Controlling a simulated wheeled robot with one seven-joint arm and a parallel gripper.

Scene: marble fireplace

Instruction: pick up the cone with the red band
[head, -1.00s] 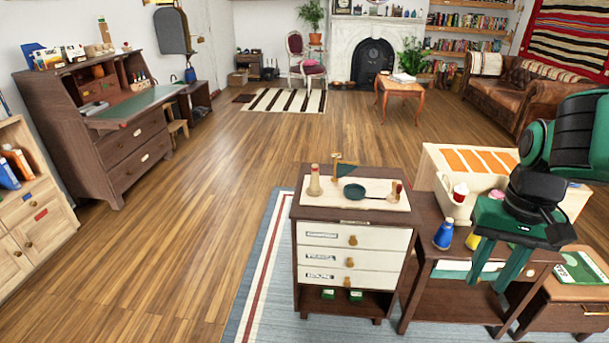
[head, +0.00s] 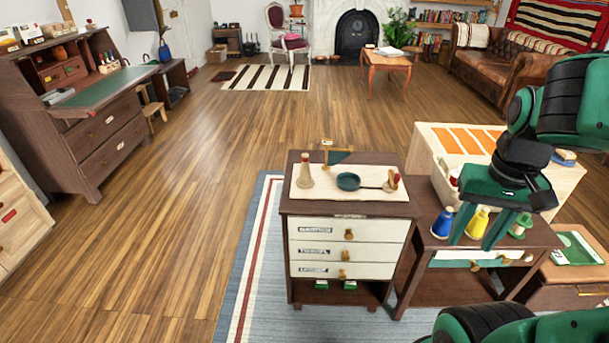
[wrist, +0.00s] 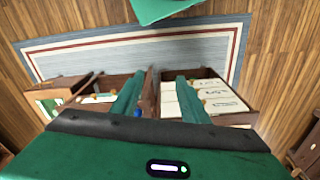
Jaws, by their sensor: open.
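My gripper (head: 473,241) is open and empty, fingers pointing down, in front of the low brown table in the head view; its fingers also show in the wrist view (wrist: 160,76). A blue cone (head: 442,222) and a yellow cone (head: 478,221) stand on that table, the yellow one seen between the fingers. A pale beige cone (head: 304,172) stands upright on the board atop the drawer cabinet, left of my gripper. A white container with something red behind my gripper is mostly hidden.
A green spool (head: 520,226) stands right of the yellow cone. An orange-striped chest (head: 428,150) stands behind. The floor at left is clear.

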